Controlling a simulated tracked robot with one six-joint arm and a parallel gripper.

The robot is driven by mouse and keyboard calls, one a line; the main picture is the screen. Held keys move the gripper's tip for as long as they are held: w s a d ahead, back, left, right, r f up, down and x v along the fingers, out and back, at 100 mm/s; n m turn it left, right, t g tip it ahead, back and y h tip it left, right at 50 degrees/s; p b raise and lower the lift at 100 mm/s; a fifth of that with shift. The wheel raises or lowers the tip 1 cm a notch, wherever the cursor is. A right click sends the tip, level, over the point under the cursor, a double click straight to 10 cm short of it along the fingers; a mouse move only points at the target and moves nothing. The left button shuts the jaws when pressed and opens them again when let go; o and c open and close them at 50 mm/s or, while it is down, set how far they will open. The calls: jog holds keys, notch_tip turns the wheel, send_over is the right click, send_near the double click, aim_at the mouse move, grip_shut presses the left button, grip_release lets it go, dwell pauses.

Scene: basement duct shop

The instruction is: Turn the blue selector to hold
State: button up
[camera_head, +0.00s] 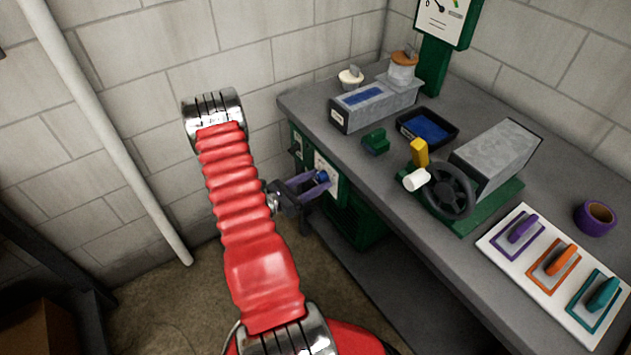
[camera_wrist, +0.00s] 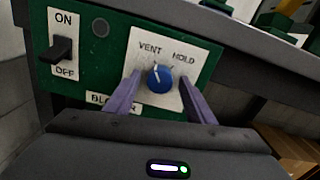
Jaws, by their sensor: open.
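The blue selector (camera_wrist: 160,79) is a round knob on a white plate (camera_wrist: 143,39) marked VENT and HOLD, on a green panel below the bench top. Its white pointer line leans up and left, toward VENT. My gripper (camera_wrist: 160,82) is open, with one purple finger on each side of the knob. I cannot tell whether the fingers touch it. In the head view the gripper (camera_head: 321,182) is at the panel, and the selector (camera_head: 322,176) shows partly between its fingers.
An ON/OFF switch (camera_wrist: 62,49) is left of the selector on the same panel. The workbench top (camera_head: 395,195) overhangs just above. It carries a green hand-wheel machine (camera_head: 452,192), a grey box (camera_head: 370,105) and a white tool board (camera_head: 510,263).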

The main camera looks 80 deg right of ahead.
jog(key=shift+c, duration=0.5)
jog(key=c, duration=1)
jog(key=shift+o, duration=0.2)
jog(key=shift+m, duration=0.5)
jog(key=m, duration=1.3)
jog(key=shift+a+f, duration=0.1)
